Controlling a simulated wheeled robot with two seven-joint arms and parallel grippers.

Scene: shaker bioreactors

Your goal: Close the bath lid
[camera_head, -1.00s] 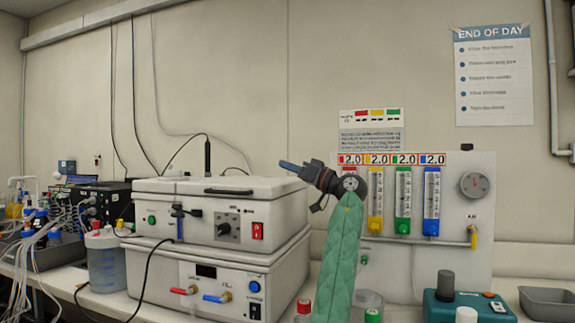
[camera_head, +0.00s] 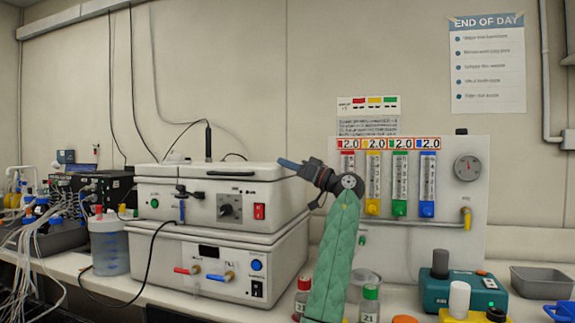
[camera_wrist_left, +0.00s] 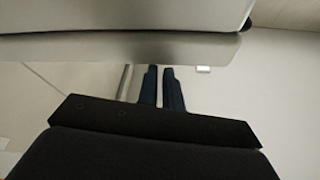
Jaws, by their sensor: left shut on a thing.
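The white bath lid (camera_head: 165,171), with a black handle (camera_head: 230,173) on top, lies nearly flat on the upper white unit (camera_head: 155,204) in the head view. I see no clear gap under it. My left gripper (camera_head: 288,163) is at the lid's right end, its blue fingers pointing left over the top edge. Its fingers (camera_wrist_left: 160,88) are close together in the left wrist view, below a pale edge. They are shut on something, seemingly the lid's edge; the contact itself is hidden. My right gripper is not in view.
The lower white unit (camera_head: 215,263) carries the upper one. A flowmeter panel (camera_head: 450,211) stands to the right, behind my green-sleeved arm. Capped bottles (camera_head: 369,303) stand near the arm. A teal device (camera_head: 436,290) and grey tray (camera_head: 541,283) are further right; tubing crowds the left.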

